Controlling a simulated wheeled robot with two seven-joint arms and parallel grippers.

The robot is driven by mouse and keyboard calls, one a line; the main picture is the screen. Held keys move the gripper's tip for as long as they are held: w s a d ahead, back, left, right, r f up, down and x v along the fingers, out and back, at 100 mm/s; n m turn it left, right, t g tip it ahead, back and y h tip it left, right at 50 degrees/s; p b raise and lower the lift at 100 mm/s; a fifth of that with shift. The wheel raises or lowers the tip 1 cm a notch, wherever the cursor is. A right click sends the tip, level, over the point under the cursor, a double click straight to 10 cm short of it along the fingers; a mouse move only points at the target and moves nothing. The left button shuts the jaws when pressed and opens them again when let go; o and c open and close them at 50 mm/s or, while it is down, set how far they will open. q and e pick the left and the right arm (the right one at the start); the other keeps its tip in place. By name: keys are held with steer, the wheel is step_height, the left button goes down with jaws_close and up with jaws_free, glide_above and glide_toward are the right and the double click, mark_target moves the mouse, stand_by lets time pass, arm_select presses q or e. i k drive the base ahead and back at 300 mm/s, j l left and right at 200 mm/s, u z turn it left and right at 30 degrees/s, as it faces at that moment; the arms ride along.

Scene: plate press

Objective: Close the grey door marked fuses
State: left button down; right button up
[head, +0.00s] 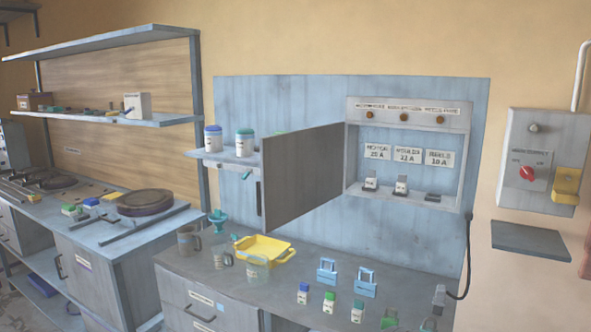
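The grey door (312,178) stands wide open, swung out from the left side of the wall-mounted fuse box (408,109). Its plain inner face shows, and no fuses marking can be read on it. A dark upright bar (258,198) shows at the door's free edge; it may be its handle. The box's inside is exposed, with three labels and a row of holders below. The left holder (370,183) and middle holder (401,186) carry pale upright pieces; the right one (438,197) looks flat. Neither of my grippers is in view.
A small shelf (200,155) with jars (245,142) stands left of the door. Below are a counter (215,280), a yellow tray (263,247), jugs, two blue padlocks (365,283) and several small bottles. A switch box (541,155) hangs at right. The space before the fuse box looks clear.

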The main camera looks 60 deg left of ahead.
mark_target(302, 171)
steer(key=k+j, duration=0.1)
steer(key=j, duration=0.7)
steer(key=k+j, duration=0.1)
steer(key=j, duration=1.5)
steer(key=k+j, duration=0.15)
steer(key=j, duration=0.65)
steer(key=k+j, duration=0.1)
steer(key=j, duration=0.7)
